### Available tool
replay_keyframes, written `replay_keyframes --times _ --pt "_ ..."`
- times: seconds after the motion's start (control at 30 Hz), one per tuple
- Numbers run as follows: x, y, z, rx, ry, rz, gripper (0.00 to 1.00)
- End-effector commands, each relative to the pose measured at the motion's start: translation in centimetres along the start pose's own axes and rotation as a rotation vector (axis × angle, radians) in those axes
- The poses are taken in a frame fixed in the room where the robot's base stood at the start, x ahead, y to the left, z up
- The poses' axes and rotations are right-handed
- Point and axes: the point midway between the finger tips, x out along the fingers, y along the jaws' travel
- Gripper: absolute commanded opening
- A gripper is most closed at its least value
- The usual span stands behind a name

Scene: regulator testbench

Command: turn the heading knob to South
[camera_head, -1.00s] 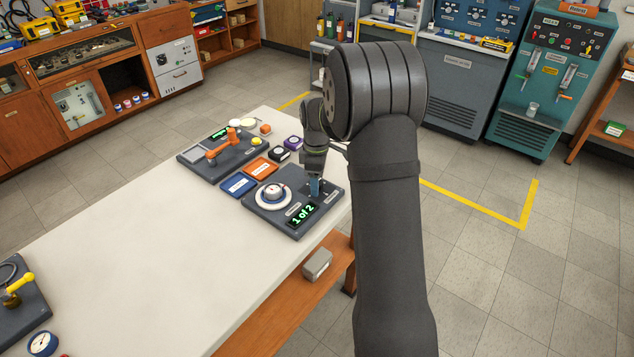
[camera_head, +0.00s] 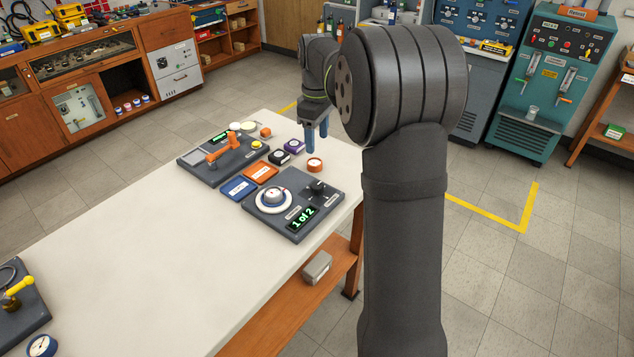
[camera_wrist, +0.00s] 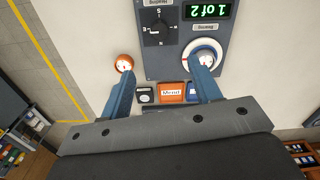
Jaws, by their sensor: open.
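The heading knob (camera_head: 317,188) is a small black knob on the right of a dark grey panel (camera_head: 328,210). In the wrist view the black knob (camera_wrist: 158,29) sits at the top, ringed by small white letters; I cannot tell which one it points to. My gripper (camera_head: 317,142) is above and behind the panel, clear of the knob, with blue fingers apart and nothing between them. In the wrist view the open fingers (camera_wrist: 164,76) show on either side, the knob beyond their tips.
A white round dial (camera_head: 272,197) and a green "1 of 2" display (camera_head: 303,218) share the panel. A round orange gauge (camera_head: 315,165) stands just behind it. Blue (camera_head: 238,188) and orange (camera_head: 261,172) boxes lie to the left.

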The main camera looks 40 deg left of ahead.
Motion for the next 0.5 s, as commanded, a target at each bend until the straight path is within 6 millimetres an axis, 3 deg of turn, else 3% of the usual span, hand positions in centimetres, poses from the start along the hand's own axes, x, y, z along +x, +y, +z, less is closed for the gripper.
replay_keyframes --times 0.5 --pt "11.3 0.0 0.0 -0.002 -0.001 -0.002 0.57"
